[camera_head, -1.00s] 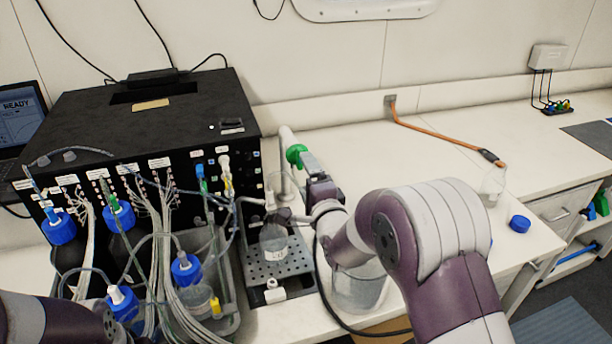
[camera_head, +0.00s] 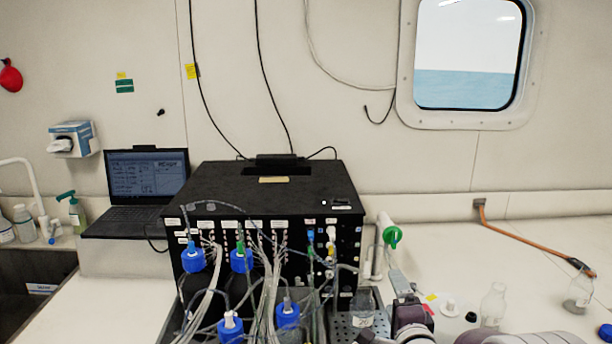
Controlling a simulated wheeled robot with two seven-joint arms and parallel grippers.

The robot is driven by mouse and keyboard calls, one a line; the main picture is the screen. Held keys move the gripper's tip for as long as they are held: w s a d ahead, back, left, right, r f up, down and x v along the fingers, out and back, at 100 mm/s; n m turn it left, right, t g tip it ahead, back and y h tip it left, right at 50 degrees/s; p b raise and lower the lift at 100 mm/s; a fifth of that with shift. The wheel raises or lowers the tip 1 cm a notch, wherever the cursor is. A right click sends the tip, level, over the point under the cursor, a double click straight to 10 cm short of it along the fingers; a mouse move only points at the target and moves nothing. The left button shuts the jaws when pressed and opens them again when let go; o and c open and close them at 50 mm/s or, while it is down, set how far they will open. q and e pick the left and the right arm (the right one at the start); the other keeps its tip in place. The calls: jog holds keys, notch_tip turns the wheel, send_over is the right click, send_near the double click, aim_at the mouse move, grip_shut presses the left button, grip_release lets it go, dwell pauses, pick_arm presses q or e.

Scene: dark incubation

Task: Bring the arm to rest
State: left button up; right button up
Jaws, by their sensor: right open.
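More of my right arm (camera_head: 520,338) lies along the bottom edge, mostly cut off. My left gripper is not in view.
A black instrument box (camera_head: 270,190) stands mid-bench, with tubing and several blue-capped bottles (camera_head: 288,312) before it. A laptop (camera_head: 147,175) is to its left. Right of my wrist stand a clear bottle (camera_head: 493,305) and small caps (camera_head: 449,306); another bottle (camera_head: 580,292) is farther right.

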jog(key=s+f+n+g, duration=0.4)
jog(key=f+n+g, duration=0.25)
jog(key=f, duration=0.45)
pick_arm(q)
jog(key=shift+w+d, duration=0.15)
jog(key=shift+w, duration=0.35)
pick_arm(e)
jog(key=s+f+n+g, duration=0.2)
jog(key=s+n+g, duration=0.8)
jog(key=s, duration=1.2)
jog(key=shift+s+d+n+h, duration=0.15)
jog(key=shift+s+n+h, duration=0.15)
jog(key=shift+s+n, duration=0.05)
